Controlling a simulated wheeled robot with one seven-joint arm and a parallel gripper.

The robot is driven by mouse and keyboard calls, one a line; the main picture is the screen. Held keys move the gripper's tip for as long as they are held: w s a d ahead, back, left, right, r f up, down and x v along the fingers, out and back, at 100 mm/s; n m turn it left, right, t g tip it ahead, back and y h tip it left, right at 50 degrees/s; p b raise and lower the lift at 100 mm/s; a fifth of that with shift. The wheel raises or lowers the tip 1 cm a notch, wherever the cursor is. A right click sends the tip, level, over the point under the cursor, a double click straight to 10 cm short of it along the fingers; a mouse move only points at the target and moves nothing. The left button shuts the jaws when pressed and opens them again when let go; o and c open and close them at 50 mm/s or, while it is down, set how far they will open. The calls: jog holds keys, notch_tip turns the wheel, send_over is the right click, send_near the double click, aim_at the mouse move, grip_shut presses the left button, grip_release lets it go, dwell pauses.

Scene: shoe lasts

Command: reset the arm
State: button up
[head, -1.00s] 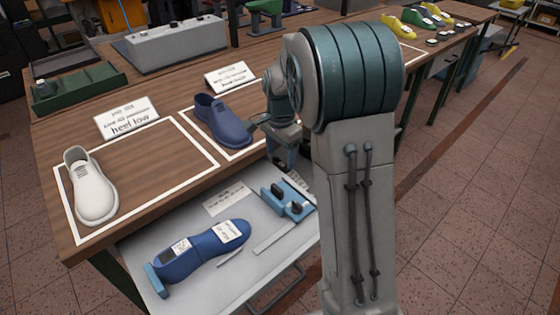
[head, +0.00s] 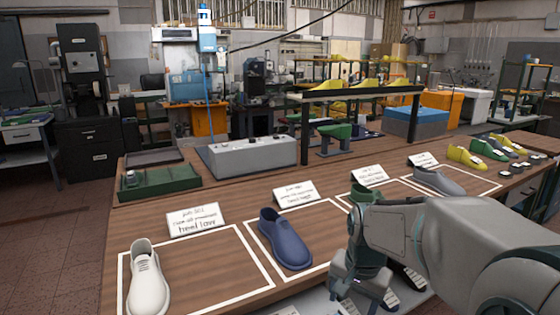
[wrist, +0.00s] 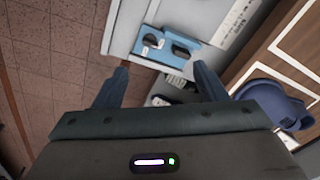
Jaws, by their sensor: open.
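My gripper (wrist: 158,88) is open and empty in the wrist view, its two fingers spread apart above a pale tray with a blue block fixture (wrist: 178,50). In the head view my gripper (head: 362,292) hangs at the front edge of the bench, right of the blue shoe (head: 285,240). The blue shoe stands in a white-outlined area and also shows at the right of the wrist view (wrist: 275,104). My arm reaches in from the right and hides part of the bench.
A white shoe (head: 147,284) stands at the left in the area by the "heel low" card (head: 197,220). A grey shoe (head: 437,181) lies in an area farther right, with yellow and green lasts beyond. A grey box (head: 252,156) and green tray (head: 160,182) stand behind.

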jog(key=s+n+t, duration=0.1)
jog(key=s+n, duration=0.5)
jog(key=s, duration=0.7)
jog(key=shift+a+r+n, duration=0.2)
jog(key=shift+r+n, duration=0.1)
